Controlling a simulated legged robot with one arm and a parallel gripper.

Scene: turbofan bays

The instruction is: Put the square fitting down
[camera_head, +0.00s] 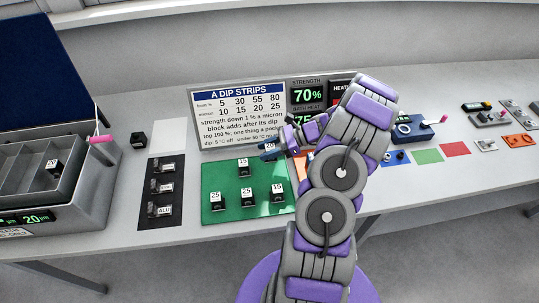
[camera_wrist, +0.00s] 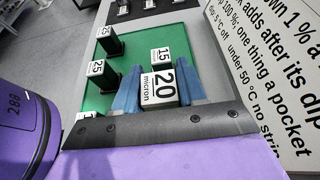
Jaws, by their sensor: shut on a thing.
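My gripper (camera_head: 270,152) has blue fingers shut on a dark block with a white label reading 20 micron (camera_wrist: 164,86). In the head view the held block (camera_head: 270,145) is near the back right corner of the green mat (camera_head: 228,182), in front of the sign. In the wrist view the fingers (camera_wrist: 160,90) lie on both sides of the block, over the green mat. Its underside is hidden, so I cannot tell whether it touches the mat. I see nothing plainly recognisable as a square fitting.
Several labelled blocks, such as a 25 block (camera_head: 216,201) and a 15 block (camera_head: 277,195), stand on the green mat. A black mat (camera_head: 152,208) with dark pieces lies left. A compartment tray (camera_head: 30,180) stands further left. The dip strips sign (camera_head: 240,115) stands close behind.

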